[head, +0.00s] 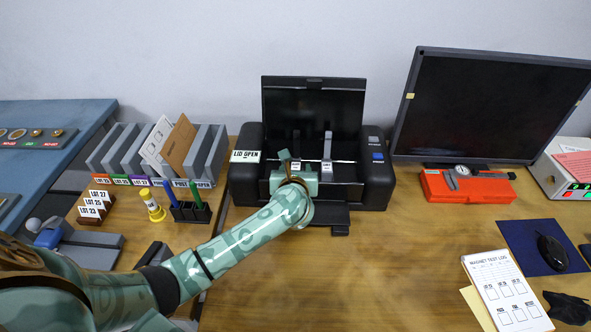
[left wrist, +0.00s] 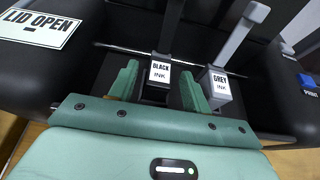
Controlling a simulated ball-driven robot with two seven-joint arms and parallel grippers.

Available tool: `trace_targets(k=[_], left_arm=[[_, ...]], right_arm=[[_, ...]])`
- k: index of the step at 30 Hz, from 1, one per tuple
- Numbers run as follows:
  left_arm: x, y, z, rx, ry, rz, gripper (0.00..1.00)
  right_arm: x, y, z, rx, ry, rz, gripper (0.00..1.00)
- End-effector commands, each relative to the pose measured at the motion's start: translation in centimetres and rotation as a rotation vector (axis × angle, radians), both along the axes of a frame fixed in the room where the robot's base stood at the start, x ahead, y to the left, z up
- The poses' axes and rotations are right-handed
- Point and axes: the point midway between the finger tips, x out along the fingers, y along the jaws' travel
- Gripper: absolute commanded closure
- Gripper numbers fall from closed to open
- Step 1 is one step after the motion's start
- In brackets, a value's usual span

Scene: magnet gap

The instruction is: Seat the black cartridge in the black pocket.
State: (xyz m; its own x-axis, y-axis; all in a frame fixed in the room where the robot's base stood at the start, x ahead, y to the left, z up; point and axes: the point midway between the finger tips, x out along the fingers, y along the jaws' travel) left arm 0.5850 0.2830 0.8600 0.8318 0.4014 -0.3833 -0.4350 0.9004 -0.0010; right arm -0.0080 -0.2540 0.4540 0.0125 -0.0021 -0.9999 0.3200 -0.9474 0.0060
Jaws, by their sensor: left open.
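The black cartridge (left wrist: 160,72), with a white "BLACK INK" label and a tall dark tab, stands in the open printer (head: 378,178). It shows between the two green fingers of my left gripper (left wrist: 158,84) in the left wrist view. The gripper is open, with a finger on each side of the cartridge and a visible gap. In the head view my left gripper (head: 291,170) is over the printer's front and partly covers the cartridge area. The black pocket is hidden below the cartridge, and I cannot tell how deep the cartridge sits. My right gripper is not in view.
A grey cartridge (left wrist: 220,88) with a tall grey tab stands just right of the black one, near the right finger. The raised printer lid (head: 314,105) is behind. A monitor (head: 490,105) and red case (head: 468,188) stand to the right. Card racks (head: 205,150) stand left.

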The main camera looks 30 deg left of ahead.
Motion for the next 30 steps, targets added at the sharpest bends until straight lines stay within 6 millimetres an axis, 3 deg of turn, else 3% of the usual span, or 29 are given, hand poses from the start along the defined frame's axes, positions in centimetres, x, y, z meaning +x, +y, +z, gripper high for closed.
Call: trace_targets(k=[5, 19, 30], left_arm=[[-0.5, -0.3, 0.7, -0.001, 0.001, -0.001, 0.52], [-8.8, -4.3, 4.5, -0.002, 0.0, -0.001, 0.52], [-10.0, -4.8, 4.9, 0.0, 0.0, 0.001, 0.52]], right_arm=[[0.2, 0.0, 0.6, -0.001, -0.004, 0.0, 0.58], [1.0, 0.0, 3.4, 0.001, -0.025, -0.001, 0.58], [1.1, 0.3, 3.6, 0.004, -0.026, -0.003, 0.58]])
